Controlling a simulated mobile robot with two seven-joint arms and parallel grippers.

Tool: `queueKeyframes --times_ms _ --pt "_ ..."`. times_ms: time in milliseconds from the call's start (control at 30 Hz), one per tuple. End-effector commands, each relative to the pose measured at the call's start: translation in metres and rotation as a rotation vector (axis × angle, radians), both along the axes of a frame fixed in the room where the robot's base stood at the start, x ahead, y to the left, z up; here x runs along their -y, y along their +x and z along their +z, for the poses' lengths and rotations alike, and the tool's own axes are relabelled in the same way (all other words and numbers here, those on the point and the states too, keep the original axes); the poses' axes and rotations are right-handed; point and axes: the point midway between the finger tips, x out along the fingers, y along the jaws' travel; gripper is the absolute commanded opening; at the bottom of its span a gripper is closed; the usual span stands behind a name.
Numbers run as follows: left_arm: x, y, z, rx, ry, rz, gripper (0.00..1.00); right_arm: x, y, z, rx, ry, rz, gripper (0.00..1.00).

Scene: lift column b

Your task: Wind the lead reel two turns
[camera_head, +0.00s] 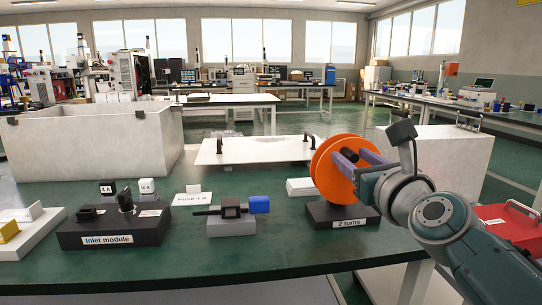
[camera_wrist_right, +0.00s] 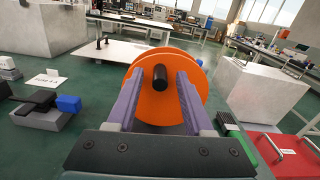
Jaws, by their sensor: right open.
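The orange lead reel (camera_head: 334,167) stands upright on a dark base (camera_head: 343,215) labelled "2 turns" at the right of the green table. A dark crank knob (camera_wrist_right: 160,77) sticks out from the reel's face toward me in the right wrist view. My right gripper (camera_head: 362,157) is at the reel. In the wrist view its two purple fingers (camera_wrist_right: 158,85) are apart, one on each side of the knob, with visible gaps between. Whether the fingertips touch the reel face I cannot tell. My left gripper is not in view.
Left of the reel are a grey block with a blue-ended bar (camera_head: 232,226) and a black inlet module (camera_head: 112,228). A white panel with handles (camera_head: 250,150) lies behind. A large grey bin (camera_head: 90,140) is back left; a red case (camera_head: 510,225) is at right.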

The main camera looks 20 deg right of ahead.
Motion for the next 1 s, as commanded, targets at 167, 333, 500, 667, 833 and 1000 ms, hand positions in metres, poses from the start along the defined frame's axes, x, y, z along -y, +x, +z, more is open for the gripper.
queueKeyframes --times_ms 167,333,500,667,833,1000 --pt "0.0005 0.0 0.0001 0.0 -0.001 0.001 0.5 -0.0001 -0.0003 -0.0001 0.0 0.0 0.0 0.34" --pt "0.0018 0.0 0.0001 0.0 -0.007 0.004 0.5 -0.0002 -0.0003 -0.0001 0.0 0.0 0.0 0.15" --pt "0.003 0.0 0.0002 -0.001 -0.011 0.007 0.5 -0.0002 -0.0004 -0.0002 0.0 0.001 0.0 0.0" --pt "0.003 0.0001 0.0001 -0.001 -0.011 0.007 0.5 -0.0003 -0.0003 -0.0002 0.0 0.001 0.0 0.0" --pt "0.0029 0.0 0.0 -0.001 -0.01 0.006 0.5 -0.0003 -0.0003 -0.0002 0.0 0.001 0.0 0.0" --pt "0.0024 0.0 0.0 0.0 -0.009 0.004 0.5 -0.0002 -0.0004 -0.0003 0.0 0.001 0.0 0.0"
